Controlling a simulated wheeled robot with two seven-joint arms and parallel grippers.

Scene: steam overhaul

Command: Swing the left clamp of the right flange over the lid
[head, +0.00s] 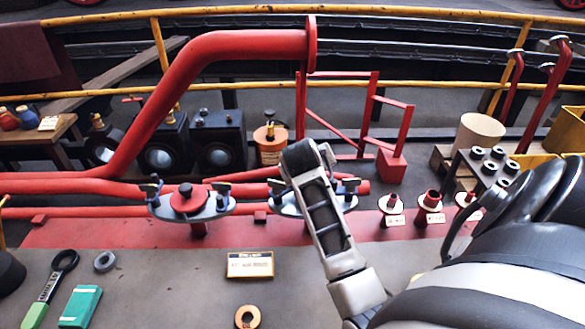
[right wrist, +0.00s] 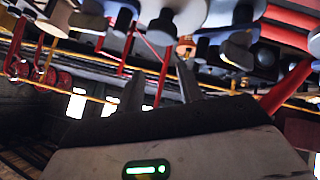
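The right flange (head: 287,206) is a blue-grey plate on the red pipework, in the middle of the head view. Its left clamp (head: 277,188) shows just left of my right gripper; its right clamp (head: 350,187) stands at the other end of the plate. The middle of this flange, where a lid would sit, is hidden behind my gripper. My right gripper (head: 303,158) reaches across the flange from the lower right. In the right wrist view its two fingers (right wrist: 160,88) stand apart, with nothing clearly between them. My left gripper is not in view.
The left flange (head: 216,208) carries a red lid (head: 188,198) between two clamps. A thick red pipe (head: 220,45) arches behind. Red flanged stubs (head: 431,203) stand on the right. A label plate (head: 250,265), an orange ring (head: 248,317) and a green-handled tool (head: 47,292) lie in front.

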